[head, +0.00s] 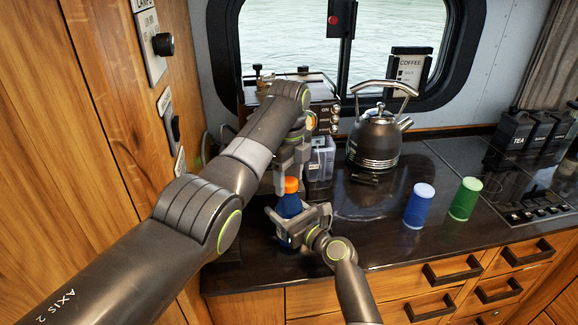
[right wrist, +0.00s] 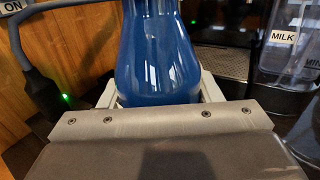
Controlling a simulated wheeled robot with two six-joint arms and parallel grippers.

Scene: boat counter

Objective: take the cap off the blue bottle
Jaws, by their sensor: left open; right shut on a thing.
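The blue bottle (head: 290,206) stands upright on the dark counter, with its orange cap (head: 291,185) on top. My right gripper (head: 284,222) is shut on the bottle's body from the front right. In the right wrist view the blue bottle (right wrist: 158,50) sits between the jaws; its cap is out of that picture. My left gripper (head: 291,172) is open and points down, directly over the cap. Its fingertips are at about the cap's height or just above; I cannot tell whether they touch it.
A steel kettle (head: 374,140) and a clear container (head: 320,160) stand behind. A blue cup (head: 419,206) and a green cup (head: 465,198) stand to the right, before a hob (head: 535,200). A wooden wall (head: 100,90) closes off the left. The counter between bottle and blue cup is clear.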

